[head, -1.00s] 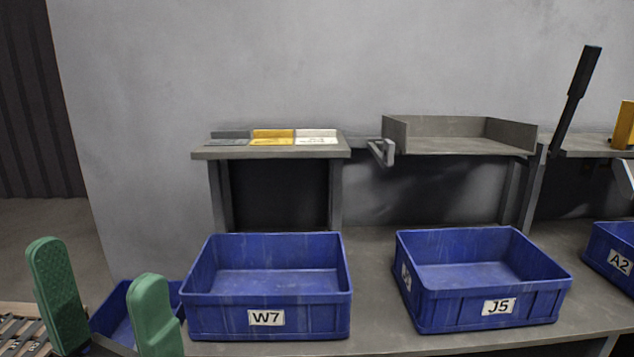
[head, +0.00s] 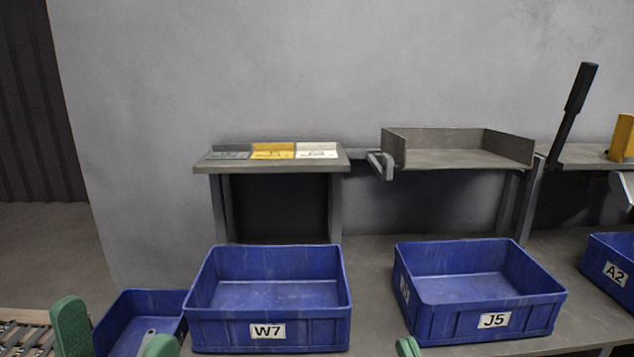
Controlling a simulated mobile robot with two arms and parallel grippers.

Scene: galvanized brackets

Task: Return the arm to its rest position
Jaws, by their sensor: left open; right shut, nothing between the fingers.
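My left gripper (head: 114,338) shows as two green fingers at the lower left, spread apart, with no object seen between them; only their upper parts are in view. It is in front of the blue bin (head: 112,310) at the far left. A small grey piece (head: 148,337) shows behind its right finger; I cannot tell whether it lies in that bin. The green tip of my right gripper (head: 408,347) just shows at the bottom edge, in front of bin J5 (head: 490,322); it is shut and empty.
Blue bin W7 (head: 266,331) stands in the middle, and bin A2 (head: 614,273) at the right edge. Behind are a small stand with grey, yellow and white plates (head: 273,151), an open grey tray (head: 458,155) and a black lever (head: 572,115). A slatted surface (head: 25,338) is at lower left.

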